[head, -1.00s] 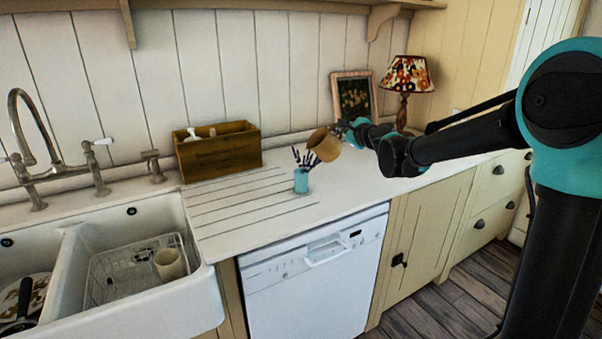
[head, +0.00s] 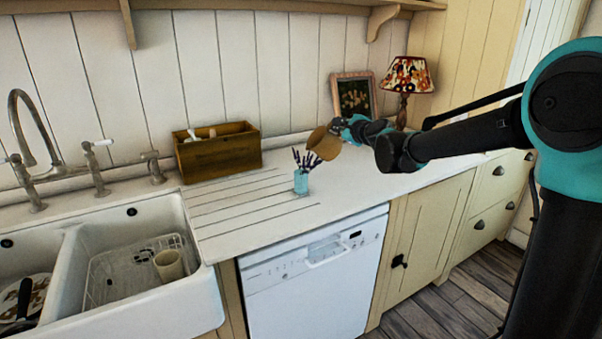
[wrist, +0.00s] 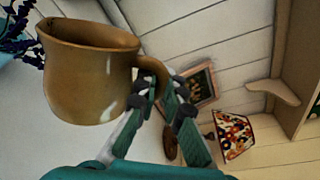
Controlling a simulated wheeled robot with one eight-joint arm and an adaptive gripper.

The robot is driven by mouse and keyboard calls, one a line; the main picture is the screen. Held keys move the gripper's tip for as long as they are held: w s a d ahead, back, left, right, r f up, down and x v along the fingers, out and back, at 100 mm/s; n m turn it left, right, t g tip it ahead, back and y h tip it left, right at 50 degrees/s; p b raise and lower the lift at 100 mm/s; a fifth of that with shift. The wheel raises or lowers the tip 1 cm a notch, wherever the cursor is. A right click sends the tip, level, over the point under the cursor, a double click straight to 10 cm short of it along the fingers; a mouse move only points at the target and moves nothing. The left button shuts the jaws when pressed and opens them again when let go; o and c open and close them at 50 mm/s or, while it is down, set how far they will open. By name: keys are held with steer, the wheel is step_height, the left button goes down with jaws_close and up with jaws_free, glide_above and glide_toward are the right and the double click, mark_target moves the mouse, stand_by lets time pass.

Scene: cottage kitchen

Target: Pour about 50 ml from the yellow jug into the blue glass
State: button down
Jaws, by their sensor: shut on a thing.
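The yellow jug (head: 324,144) looks ochre-brown and is held above the counter, tilted with its mouth toward the left. My gripper (head: 338,126) is shut on its handle. In the wrist view the jug (wrist: 90,75) fills the upper left, and my gripper's fingers (wrist: 163,92) are at the handle. The blue glass (head: 301,182) is pale blue and stands upright on the counter, below and left of the jug. Dark purple sprigs (head: 305,158) rise at the glass, close to the jug's mouth. In the wrist view only a bit of blue (wrist: 8,52) shows at the left edge. No liquid stream is visible.
A wooden box (head: 218,150) stands on the counter at the back left. A picture frame (head: 354,95) and a lamp (head: 406,76) stand at the back right. A double sink (head: 150,310) is at the left. The counter (head: 250,235) in front of the glass is clear.

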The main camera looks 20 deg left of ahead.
steer(key=shift+s+a+r+n, duration=0.15)
steer(key=shift+a+r+n, duration=0.15)
steer(key=shift+r+n, duration=0.15)
steer(key=shift+d+r+b, duration=0.1)
steer(key=shift+d+b, duration=0.05)
steer(key=shift+b, duration=0.25)
stand_by(0.6)
steer(key=shift+s+r+n+b, duration=0.1)
steer(key=shift+r+n+b, duration=0.15)
steer(key=shift+b, duration=0.3)
steer(key=shift+s+a+r+n+h+b, duration=0.25)
steer(key=shift+a+r+n+h+b, duration=0.1)
steer(key=shift+a+n+b, duration=0.1)
stand_by(1.0)
steer(key=w+d+f+m+y, duration=0.1)
steer(key=w+d+f+m, duration=0.1)
steer(key=f+m, duration=0.1)
steer(key=w+d+f+m, duration=0.1)
steer(key=d+f+m, duration=0.2)
steer(key=f, duration=0.3)
steer(key=shift+w+d+y+p, duration=0.15)
steer(key=shift+w+y+p, duration=0.2)
steer(key=shift+p, duration=0.1)
stand_by(0.5)
